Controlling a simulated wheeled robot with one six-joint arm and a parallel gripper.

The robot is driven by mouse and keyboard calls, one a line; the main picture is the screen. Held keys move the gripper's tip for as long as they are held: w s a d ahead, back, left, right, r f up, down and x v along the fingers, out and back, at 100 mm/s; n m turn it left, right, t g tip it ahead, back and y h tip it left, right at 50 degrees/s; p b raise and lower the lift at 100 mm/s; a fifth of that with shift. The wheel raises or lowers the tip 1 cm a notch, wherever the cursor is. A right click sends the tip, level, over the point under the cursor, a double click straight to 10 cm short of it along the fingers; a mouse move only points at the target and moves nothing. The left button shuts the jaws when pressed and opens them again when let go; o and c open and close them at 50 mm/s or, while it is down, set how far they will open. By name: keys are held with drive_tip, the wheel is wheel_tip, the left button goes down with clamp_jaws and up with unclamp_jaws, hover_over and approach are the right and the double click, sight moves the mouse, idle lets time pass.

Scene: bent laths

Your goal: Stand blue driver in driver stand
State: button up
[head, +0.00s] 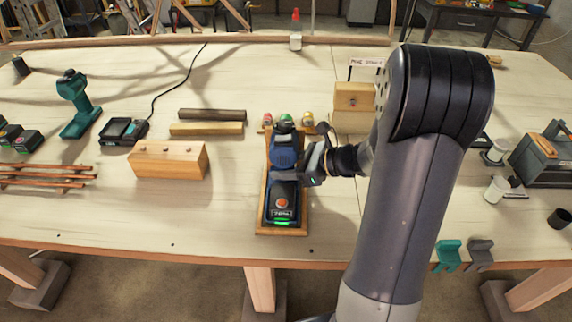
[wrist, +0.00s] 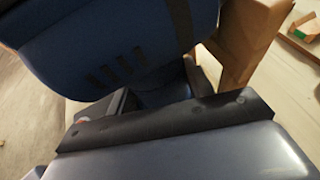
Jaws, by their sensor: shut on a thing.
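The blue driver (head: 284,152) is upright over the wooden driver stand (head: 298,226), near the middle of the table. Its black foot (head: 283,200), with a red spot and a green light at the front, is within the stand's wooden base outline. I cannot tell whether it rests fully on the base. My gripper (head: 312,163) comes from the right and is shut on the driver. In the wrist view the driver's blue body (wrist: 110,45) fills the upper left, and a wooden part of the stand (wrist: 248,42) is behind it. The grip contact is mostly hidden.
A teal driver (head: 75,100) and a black charger (head: 123,131) are at the left. A wooden block (head: 168,160) and two wooden bars (head: 207,128) are left of the stand. A wooden box (head: 352,97) is behind my arm. The table front beside the stand is clear.

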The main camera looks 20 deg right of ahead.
drive_tip(key=shift+f+b, duration=0.35)
idle(0.3)
drive_tip(key=o, duration=1.2)
drive_tip(key=shift+c, duration=0.2)
drive_tip(key=shift+o, duration=1.4)
drive_tip(key=shift+f, duration=0.15)
drive_tip(key=v, duration=1.1)
drive_tip(key=shift+a, duration=0.15)
drive_tip(key=shift+a, duration=0.1)
